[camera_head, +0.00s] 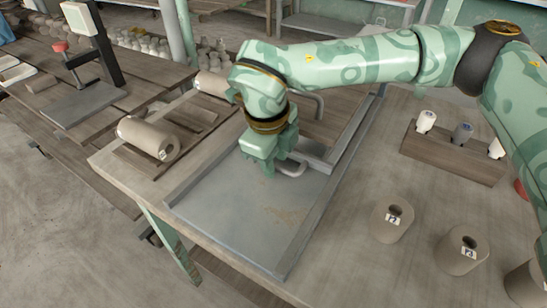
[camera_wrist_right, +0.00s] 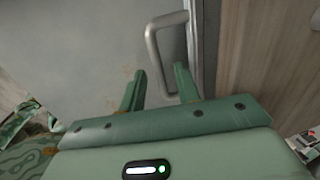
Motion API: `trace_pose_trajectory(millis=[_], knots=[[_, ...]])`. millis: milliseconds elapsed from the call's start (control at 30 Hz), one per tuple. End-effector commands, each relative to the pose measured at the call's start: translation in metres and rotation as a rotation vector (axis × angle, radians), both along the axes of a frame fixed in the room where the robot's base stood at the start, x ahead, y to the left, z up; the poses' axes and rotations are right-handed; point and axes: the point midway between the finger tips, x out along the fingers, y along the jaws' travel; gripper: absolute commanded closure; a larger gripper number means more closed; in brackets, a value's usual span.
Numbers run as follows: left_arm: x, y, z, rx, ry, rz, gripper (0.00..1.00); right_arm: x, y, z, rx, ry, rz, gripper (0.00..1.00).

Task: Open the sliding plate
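The grey metal plate (camera_head: 235,205) lies between raised metal rails on the wooden bench, with brownish specks on it. A bent grey handle (camera_head: 292,171) stands at its far side, by a raised metal edge, partly hidden by my right gripper. My right gripper (camera_head: 268,170) is low over the plate beside the handle. In the right wrist view its two fingers (camera_wrist_right: 159,88) are apart, and the near end of the handle (camera_wrist_right: 156,52) shows between them, close to the right finger. Whether they touch I cannot tell. My left gripper is not in view.
A clay roll (camera_head: 148,138) lies on boards to the left. Hollow clay pieces (camera_head: 391,222) stand at the right, before a wooden block (camera_head: 450,155) with small bottles. Another bent grey bar (camera_head: 319,106) shows behind my wrist. The near plate area is clear.

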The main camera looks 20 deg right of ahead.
Motion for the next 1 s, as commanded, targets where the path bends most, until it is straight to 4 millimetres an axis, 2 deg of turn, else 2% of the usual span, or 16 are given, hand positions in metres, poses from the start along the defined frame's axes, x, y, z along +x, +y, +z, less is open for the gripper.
trace_pose_trajectory(millis=[167, 267, 300, 533, 667, 867, 1000], knots=[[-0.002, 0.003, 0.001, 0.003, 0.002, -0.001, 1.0, 0.0, 0.0, 0.001, 0.0, 0.0, 0.0, 0.68], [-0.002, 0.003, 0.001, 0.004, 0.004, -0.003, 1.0, 0.0, 0.0, 0.001, 0.0, 0.0, 0.0, 0.95], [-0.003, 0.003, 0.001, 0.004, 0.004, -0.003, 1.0, 0.0, 0.0, 0.001, 0.0, 0.0, 0.0, 1.0], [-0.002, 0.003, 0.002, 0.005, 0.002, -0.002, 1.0, -0.001, 0.001, 0.001, 0.0, 0.0, 0.0, 1.0], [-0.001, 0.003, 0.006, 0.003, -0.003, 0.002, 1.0, -0.007, 0.009, 0.003, 0.0, 0.0, 0.002, 1.0], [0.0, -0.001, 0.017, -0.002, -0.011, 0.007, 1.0, -0.029, 0.037, 0.005, 0.001, -0.001, 0.007, 1.0], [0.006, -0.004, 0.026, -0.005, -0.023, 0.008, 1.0, -0.05, 0.063, 0.006, 0.0, -0.002, 0.007, 1.0]])
